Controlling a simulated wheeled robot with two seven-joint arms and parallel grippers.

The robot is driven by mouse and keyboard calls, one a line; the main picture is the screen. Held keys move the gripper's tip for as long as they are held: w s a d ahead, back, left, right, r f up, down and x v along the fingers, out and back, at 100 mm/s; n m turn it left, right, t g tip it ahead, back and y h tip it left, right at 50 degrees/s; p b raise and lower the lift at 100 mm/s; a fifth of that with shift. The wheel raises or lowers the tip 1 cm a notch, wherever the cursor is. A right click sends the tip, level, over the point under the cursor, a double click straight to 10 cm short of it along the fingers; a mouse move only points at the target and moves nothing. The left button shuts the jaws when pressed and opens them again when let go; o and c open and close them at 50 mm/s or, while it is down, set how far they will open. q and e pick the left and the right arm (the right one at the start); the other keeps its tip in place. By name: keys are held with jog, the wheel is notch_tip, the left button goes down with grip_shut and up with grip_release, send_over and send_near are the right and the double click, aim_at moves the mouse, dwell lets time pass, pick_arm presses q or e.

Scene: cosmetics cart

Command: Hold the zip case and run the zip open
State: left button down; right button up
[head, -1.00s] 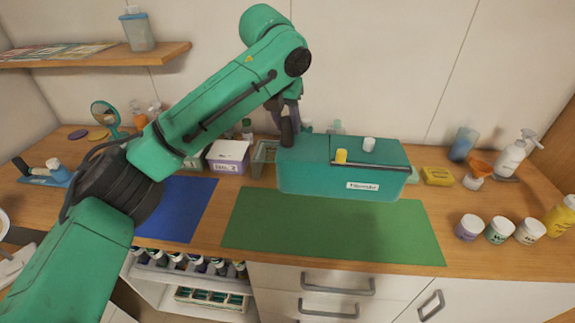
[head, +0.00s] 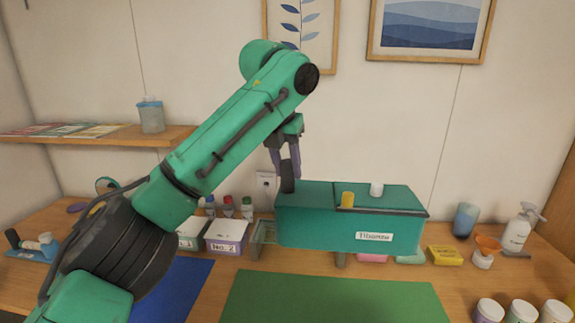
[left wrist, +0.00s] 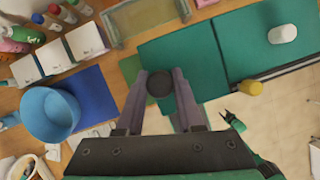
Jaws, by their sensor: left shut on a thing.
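The teal zip case (head: 300,228) with a white label is right of centre in the head view, above the back of the green mat. A dark seam (head: 385,210) crosses its lid, with a yellow knob (head: 347,199) at the seam's left end. A white knob (head: 376,190) stands behind it. Both knobs also show in the left wrist view. My left gripper (head: 289,166) points down at the case's left end, shut on a dark round peg (left wrist: 158,83).
The green mat (head: 330,300) in front is bare. White boxes (head: 226,236) and small bottles stand left of the case. A yellow block (head: 445,256), a blue cup (head: 465,220) and a spray bottle (head: 517,230) stand to its right, with several jars nearer the front.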

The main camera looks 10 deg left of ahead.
pick_arm(q)
notch_tip(320, 180, down, 26)
jog(key=b, duration=1.2)
jog(key=shift+f, duration=0.3)
dwell(0.5)
